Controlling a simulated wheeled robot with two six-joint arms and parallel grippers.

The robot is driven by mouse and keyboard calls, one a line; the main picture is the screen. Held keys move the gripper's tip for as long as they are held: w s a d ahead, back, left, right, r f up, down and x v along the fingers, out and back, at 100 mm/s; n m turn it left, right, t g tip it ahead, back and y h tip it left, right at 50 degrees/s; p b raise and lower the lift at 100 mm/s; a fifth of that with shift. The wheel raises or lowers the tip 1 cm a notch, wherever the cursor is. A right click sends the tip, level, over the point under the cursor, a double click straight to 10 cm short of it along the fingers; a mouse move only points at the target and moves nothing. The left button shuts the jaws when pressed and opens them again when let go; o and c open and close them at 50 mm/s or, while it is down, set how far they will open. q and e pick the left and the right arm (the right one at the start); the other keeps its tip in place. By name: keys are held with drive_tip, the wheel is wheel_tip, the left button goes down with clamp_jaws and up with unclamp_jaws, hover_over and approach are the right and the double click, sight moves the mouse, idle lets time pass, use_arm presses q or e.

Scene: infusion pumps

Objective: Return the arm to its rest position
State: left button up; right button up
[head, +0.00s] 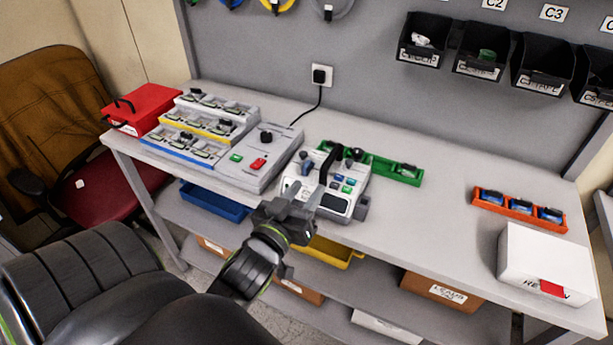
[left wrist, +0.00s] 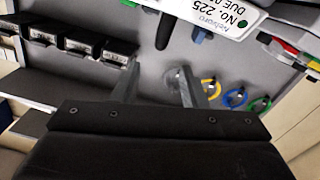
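My left arm comes in from the lower left of the head view. My left gripper (head: 305,195) is just in front of the white and grey infusion pump (head: 330,186), near the bench's front edge. In the left wrist view its two fingers (left wrist: 158,72) are spread apart, with only grey wall between them. The pump stands upright on the bench with a black handle; the fingers overlap its left front in the head view, and I cannot tell if they touch it. A white label strip reading No. 225 (left wrist: 225,12) shows at the top of the wrist view. My right gripper is not in view.
A grey station with a red button (head: 258,163) and a red box (head: 142,108) stand left on the bench. A green tray (head: 383,168) lies behind the pump. An orange tray (head: 520,209) and white box (head: 548,262) are right. Bench between is clear. Black bins (head: 425,40) hang above.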

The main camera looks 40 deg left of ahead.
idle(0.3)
use_arm(q)
drive_tip(key=s+f+m+g+h, duration=0.2)
drive_tip(key=s+f+m+g, duration=0.3)
drive_tip(key=s+f+g, duration=1.15)
wheel_tip(320, 180, down, 27)
drive_tip(key=s+t, duration=0.1)
drive_tip(key=s, duration=0.1)
drive_tip(key=s+f, duration=1.5)
drive_tip(key=shift+d+g+h, duration=0.3)
drive_tip(key=shift+g+h, duration=0.1)
drive_tip(key=shift+g, duration=0.05)
